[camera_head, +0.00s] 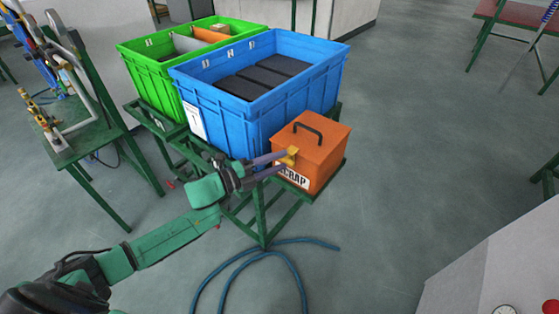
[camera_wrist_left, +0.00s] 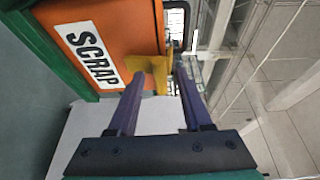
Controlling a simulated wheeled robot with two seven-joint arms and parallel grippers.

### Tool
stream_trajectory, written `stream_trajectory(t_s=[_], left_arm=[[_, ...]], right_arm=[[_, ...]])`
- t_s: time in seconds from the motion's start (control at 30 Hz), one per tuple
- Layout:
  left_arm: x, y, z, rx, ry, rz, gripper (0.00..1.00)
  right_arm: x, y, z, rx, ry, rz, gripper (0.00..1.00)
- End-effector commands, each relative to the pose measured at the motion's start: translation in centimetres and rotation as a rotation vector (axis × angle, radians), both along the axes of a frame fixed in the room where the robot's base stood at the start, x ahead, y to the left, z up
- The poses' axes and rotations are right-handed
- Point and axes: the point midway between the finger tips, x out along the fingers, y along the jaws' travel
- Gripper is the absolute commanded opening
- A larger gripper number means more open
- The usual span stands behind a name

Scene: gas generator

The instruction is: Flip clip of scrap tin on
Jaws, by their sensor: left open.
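The scrap tin (camera_head: 312,153) is an orange box with a black handle on its lid and a white SCRAP label, standing on a green metal stand. Its yellow clip (camera_head: 288,156) is on the front, at the lid's edge. My left gripper (camera_head: 270,165) is open, with its purple fingers reaching toward the clip. In the left wrist view the tin (camera_wrist_left: 105,40) appears turned sideways, and the clip (camera_wrist_left: 158,70) lies just beyond the fingertips, partly between them. I cannot tell whether the fingers touch it. My right gripper is not in view.
A blue crate (camera_head: 222,118) with dark blocks stands directly behind the tin, and a green crate (camera_head: 128,50) stands behind it to the left. A blue hose (camera_head: 262,254) lies on the floor. A green table (camera_head: 88,138) with fittings is at left.

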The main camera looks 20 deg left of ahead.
Motion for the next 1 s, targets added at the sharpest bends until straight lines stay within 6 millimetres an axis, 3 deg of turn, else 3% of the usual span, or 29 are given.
stream_trajectory(t_s=[0.3,0.37,0.43,0.47,0.63,0.83,1.0], left_arm=[[0.6,-0.6,0.0,0.001,0.001,-0.001,0.5],[0.6,-0.6,0.0,0.001,0.001,-0.001,0.3],[0.6,-0.6,-0.1,0.001,0.001,0.0,0.04],[0.6,-0.6,-0.1,0.001,0.001,0.0,0.0],[0.6,-0.6,0.0,0.005,0.008,0.0,0.0],[1.0,-0.7,1.2,0.049,0.11,-0.001,0.0],[1.1,-0.8,0.6,0.071,0.174,0.0,0.0]], right_arm=[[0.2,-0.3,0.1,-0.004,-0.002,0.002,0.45],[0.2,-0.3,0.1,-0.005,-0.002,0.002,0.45],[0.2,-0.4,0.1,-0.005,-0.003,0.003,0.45],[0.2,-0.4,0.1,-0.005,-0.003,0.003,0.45],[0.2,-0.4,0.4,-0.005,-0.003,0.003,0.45],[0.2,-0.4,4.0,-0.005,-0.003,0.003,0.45],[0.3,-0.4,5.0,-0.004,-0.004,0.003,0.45]])
